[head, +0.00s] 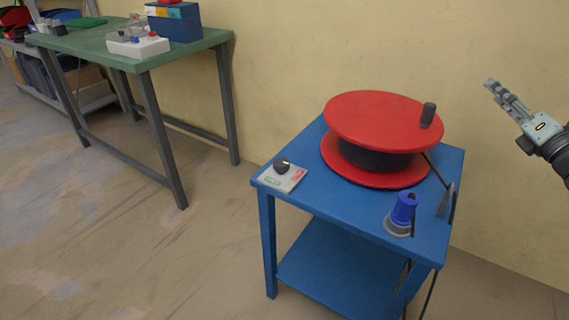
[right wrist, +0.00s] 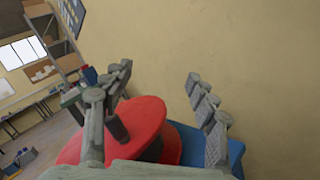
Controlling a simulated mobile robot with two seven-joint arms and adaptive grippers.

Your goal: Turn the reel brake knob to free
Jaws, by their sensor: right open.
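The brake knob (head: 282,165) is a dark round knob on a light plate (head: 284,179) with a green and a red label. The plate lies at the left corner of a blue table (head: 318,211). Which label the knob points at is too small to tell. The red cable reel (head: 384,117) with a dark crank handle (head: 428,115) stands behind it; the reel also shows in the right wrist view (right wrist: 150,117). My right gripper (head: 490,84) is open and empty, up at the right, well apart from the knob. My left gripper is not in view.
A blue plug (head: 404,208) stands in a grey holder at the table's front right, with cables hanging down nearby. A green workbench (head: 185,51) with boxes stands at the back left. The floor between is clear.

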